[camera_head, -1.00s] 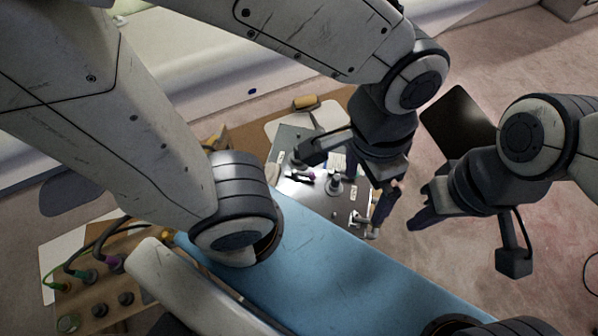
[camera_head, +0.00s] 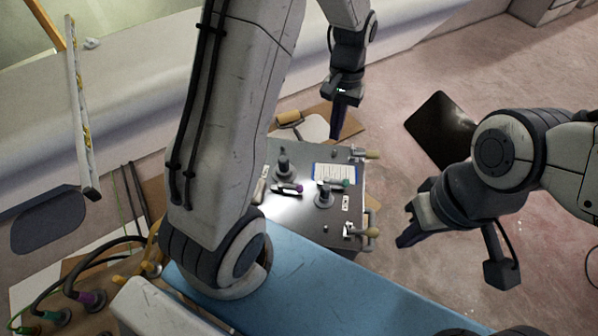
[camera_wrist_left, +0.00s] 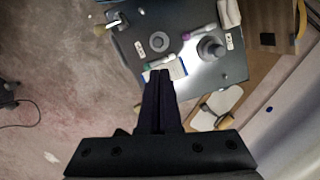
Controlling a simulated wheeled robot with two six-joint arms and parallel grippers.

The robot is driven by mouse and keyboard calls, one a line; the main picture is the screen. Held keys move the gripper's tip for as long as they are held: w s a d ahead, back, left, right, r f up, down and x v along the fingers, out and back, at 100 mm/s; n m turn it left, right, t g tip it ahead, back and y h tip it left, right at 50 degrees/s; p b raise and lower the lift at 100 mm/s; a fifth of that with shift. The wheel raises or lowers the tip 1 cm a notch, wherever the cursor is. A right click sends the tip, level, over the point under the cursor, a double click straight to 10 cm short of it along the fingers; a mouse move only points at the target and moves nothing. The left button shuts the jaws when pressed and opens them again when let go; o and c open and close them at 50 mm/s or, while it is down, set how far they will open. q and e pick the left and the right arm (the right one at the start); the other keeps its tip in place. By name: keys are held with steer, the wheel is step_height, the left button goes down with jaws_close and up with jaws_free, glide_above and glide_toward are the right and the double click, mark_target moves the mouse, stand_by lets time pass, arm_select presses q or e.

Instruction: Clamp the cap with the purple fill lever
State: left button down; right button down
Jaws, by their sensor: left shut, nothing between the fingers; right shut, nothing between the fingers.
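A metal-topped panel (camera_head: 275,215) holds two round fittings. The dark upright fitting (camera_head: 283,163) at the back left and the grey cap (camera_head: 325,196) right of centre also show in the wrist view. A dark lever with a purple end (camera_head: 298,189) lies between them; its purple end shows in the left wrist view (camera_wrist_left: 186,36). A green-ended lever (camera_head: 344,183) is by the grey cap. Yellow-handled clamps sit at the right edge, one at the back (camera_head: 370,154) and one at the front (camera_head: 369,232). My left gripper (camera_head: 336,135) is shut and empty above the panel's back edge. My right gripper (camera_head: 405,238) is shut and empty, right of the panel.
A white label sheet (camera_head: 335,173) lies on the panel. A blue surface (camera_head: 340,285) runs along the front. Hoses and coloured connectors (camera_head: 90,298) are at lower left. A black flat panel (camera_head: 440,130) lies on the floor at right. A yellow roller (camera_head: 289,118) sits behind.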

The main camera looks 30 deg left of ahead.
mark_target(286, 188)
arm_select(q)
steer(key=w+a+f+n+g+b, duration=0.1)
steer(key=w+a+f+n+b, duration=0.1)
steer(key=a+f, duration=0.9)
steer(key=shift+w+a+f+n+h, duration=0.15)
steer(key=shift+w+n+h, duration=0.25)
steer(key=shift+w+n, duration=0.3)
steer(key=x, duration=1)
steer(key=s, duration=0.2)
steer(key=s+d, duration=0.1)
steer(key=shift+d+f, duration=0.1)
steer(key=shift+f, duration=0.15)
steer(key=shift+s+d+f, duration=0.1)
steer(key=shift+s, duration=0.3)
